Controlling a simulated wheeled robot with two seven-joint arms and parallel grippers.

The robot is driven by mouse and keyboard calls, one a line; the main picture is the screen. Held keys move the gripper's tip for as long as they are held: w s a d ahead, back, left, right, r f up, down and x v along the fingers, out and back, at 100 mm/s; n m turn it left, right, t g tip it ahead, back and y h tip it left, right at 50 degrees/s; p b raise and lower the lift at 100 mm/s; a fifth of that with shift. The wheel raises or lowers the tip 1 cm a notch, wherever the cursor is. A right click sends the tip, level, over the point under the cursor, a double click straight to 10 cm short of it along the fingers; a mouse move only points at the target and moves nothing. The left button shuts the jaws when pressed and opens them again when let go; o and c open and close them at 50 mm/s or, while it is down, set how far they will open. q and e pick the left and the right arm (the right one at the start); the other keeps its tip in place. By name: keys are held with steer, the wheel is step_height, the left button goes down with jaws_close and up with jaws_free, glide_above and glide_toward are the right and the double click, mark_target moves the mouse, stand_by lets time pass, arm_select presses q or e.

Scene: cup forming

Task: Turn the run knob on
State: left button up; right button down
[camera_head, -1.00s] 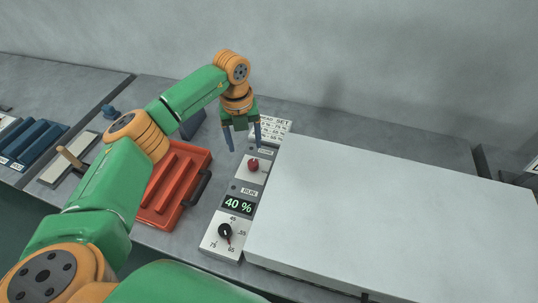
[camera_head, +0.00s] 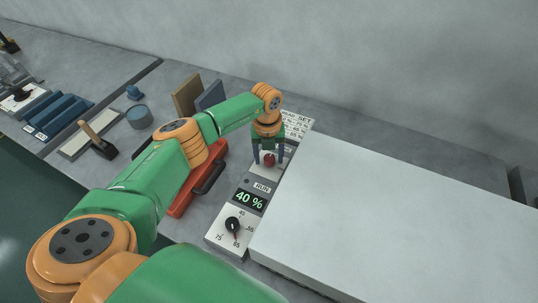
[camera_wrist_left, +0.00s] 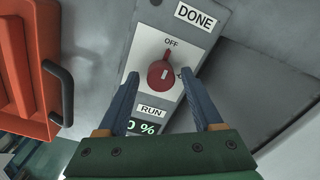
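The run knob (camera_head: 269,160) is a red round knob on a white plate of the control panel, above the RUN label (camera_head: 262,187). My right gripper is not in view.
Below are a 40 % display (camera_head: 249,200) and a black dial (camera_head: 233,224). A large white box (camera_head: 390,215) stands right of the panel. A red tray with a black handle (camera_wrist_left: 25,75) lies to the left.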

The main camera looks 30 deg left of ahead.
arm_select(q)
jaws_close()
steer(key=m+b, duration=0.2)
steer(key=m, duration=0.1)
steer(key=shift+w+f, duration=0.1)
steer(key=shift+f, duration=0.05)
steer(key=m+b, duration=0.3)
steer(key=m, duration=0.2)
steer(key=shift+m, duration=0.4)
steer(key=m+b, duration=0.2)
steer(key=m, duration=0.2)
steer(key=shift+r+m+b, duration=0.2)
steer(key=shift+m+b, duration=0.55)
steer(key=shift+m, duration=1.75)
steer(key=shift+o, duration=1.2)
jaws_free()
